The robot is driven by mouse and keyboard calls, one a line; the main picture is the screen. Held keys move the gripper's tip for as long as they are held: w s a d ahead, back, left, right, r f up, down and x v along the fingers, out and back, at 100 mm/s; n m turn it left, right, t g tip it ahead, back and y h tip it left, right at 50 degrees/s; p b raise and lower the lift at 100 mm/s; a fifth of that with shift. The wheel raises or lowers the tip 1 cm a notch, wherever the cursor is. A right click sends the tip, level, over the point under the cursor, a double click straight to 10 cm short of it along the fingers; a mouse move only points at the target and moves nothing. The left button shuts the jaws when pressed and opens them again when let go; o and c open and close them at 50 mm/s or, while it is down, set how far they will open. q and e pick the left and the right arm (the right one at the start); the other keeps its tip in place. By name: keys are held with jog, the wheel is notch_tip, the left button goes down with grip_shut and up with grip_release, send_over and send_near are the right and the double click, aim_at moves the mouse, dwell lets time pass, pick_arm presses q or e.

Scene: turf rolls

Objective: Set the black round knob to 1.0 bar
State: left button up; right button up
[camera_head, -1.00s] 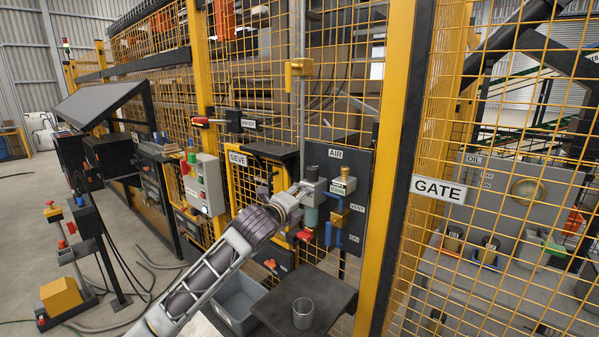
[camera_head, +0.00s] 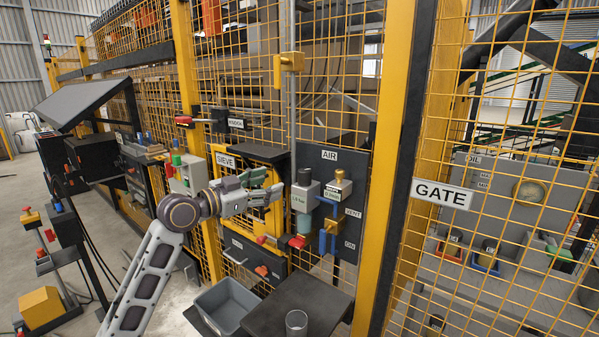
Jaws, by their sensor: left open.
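The dark AIR panel (camera_head: 340,160) hangs on the fence right of centre. On it a grey regulator block (camera_head: 304,195) carries a small label that I cannot read surely, with what looks like the black round knob (camera_head: 304,175) on top. I cannot read the knob's setting. My left gripper (camera_head: 275,188) is open and empty, with its fingers pointing right toward the regulator. In the picture it is just left of the regulator, in front of the yellow SIEVE frame, and looks apart from the knob. My right gripper is not in view.
A brass valve (camera_head: 340,187) and a blue handle (camera_head: 331,238) sit right of the regulator, a red handle (camera_head: 297,242) below it. A yellow post (camera_head: 400,150) stands to the right.

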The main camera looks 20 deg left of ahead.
pick_arm(q)
jog(key=n, duration=0.3)
jog(key=shift+s+d+r, duration=0.2)
jog(key=shift+d+r, duration=0.05)
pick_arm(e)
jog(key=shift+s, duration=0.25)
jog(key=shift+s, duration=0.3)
